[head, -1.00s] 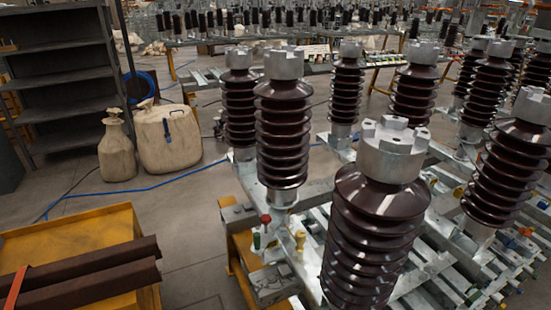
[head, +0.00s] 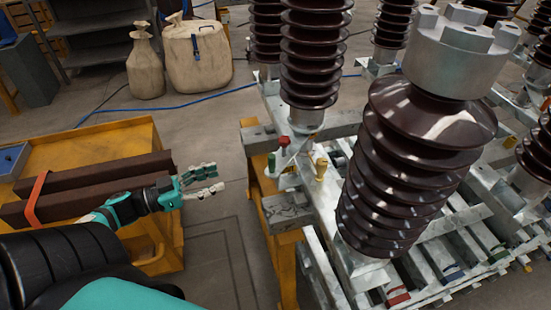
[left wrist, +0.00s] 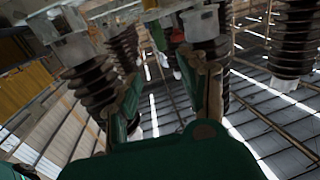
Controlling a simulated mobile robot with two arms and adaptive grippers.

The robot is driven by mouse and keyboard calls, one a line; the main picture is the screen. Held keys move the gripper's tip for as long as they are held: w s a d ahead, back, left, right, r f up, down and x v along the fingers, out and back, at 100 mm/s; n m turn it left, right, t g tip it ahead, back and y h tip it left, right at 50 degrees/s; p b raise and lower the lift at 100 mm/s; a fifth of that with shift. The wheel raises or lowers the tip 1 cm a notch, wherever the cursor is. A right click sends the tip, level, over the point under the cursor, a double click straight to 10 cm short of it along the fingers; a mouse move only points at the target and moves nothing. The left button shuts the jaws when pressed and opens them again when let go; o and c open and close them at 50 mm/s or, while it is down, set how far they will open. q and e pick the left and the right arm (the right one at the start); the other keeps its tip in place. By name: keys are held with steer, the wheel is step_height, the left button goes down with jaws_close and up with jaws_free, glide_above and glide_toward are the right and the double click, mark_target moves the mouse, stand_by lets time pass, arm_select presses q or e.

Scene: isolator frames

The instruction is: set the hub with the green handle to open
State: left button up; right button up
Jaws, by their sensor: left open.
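The green handle (head: 271,163) stands upright, small, at the near left corner of the isolator frame (head: 290,205) in the head view. A red-topped handle (head: 284,143) and a yellow one (head: 320,168) are close by. The hub under the green handle is too small to read its setting. My left gripper (head: 212,180) is open and empty, left of the green handle and apart from it, pointing right. In the left wrist view its two fingers (left wrist: 165,75) are spread, with dark ribbed isolators beyond. My right gripper is not in view.
A yellow cart (head: 90,145) with two brown bars (head: 95,178) stands at left, beneath and beside my left arm. Tall brown isolators (head: 415,165) rise from the frame close to the handles. Bare floor (head: 215,225) lies between cart and frame.

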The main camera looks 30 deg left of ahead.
arm_select(q)
glide_toward(274, 159)
steer(key=x, duration=0.3)
steer(key=p+x, duration=0.1)
steer(key=x, duration=0.2)
steer(key=a+f+x, duration=0.1)
steer(key=x, duration=0.3)
steer(key=shift+w, duration=0.3)
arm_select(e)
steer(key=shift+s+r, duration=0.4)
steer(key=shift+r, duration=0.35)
arm_select(q)
jaws_close()
steer(key=shift+w+d+f, duration=0.1)
steer(key=shift+w+d, duration=0.05)
steer(key=shift+d, duration=0.05)
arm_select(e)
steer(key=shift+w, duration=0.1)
